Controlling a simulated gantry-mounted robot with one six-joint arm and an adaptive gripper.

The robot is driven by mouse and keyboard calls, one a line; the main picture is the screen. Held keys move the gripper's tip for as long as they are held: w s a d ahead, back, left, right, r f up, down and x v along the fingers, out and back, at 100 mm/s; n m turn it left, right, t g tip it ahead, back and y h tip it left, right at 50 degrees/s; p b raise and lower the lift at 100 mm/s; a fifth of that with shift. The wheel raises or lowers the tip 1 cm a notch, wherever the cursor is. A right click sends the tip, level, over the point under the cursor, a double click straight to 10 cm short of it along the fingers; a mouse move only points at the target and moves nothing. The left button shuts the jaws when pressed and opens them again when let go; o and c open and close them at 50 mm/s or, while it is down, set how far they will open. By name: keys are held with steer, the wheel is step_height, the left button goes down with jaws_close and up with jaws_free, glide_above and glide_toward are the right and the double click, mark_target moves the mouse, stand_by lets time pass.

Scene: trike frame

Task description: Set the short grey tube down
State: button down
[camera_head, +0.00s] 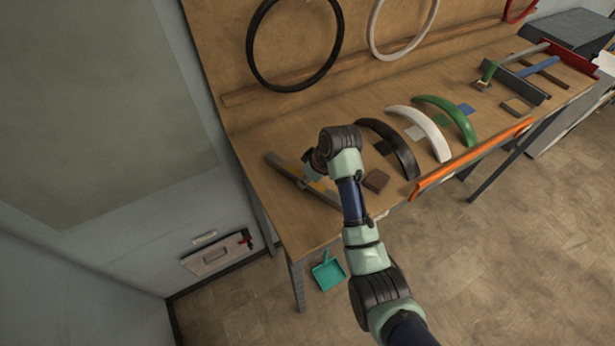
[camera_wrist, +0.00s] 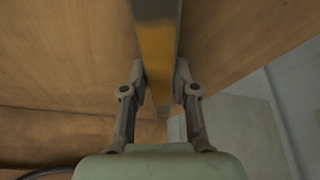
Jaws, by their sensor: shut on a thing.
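The short grey tube (camera_wrist: 155,10) with a yellow section runs from the top to the middle of the wrist view, between the fingers of my gripper (camera_wrist: 159,76). My gripper is shut on it. In the head view the grey tube (camera_head: 281,164) lies slantwise at the left end of the wooden workbench (camera_head: 260,135), with yellow showing beside my wrist. My arm partly hides the tube and the fingers there. I cannot tell whether the tube touches the bench top.
Right of my arm are a small brown block (camera_head: 376,181), a black fender (camera_head: 392,145), a white fender (camera_head: 420,132) and a green fender (camera_head: 449,115). An orange bar (camera_head: 470,159) runs along the front edge. Wheel rims hang on the back board.

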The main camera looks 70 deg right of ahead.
steer(key=shift+f, duration=0.3)
steer(key=c, duration=0.8)
jaws_free()
steer(key=v, duration=0.7)
steer(key=shift+s+r, duration=0.1)
steer(key=shift+r, duration=0.15)
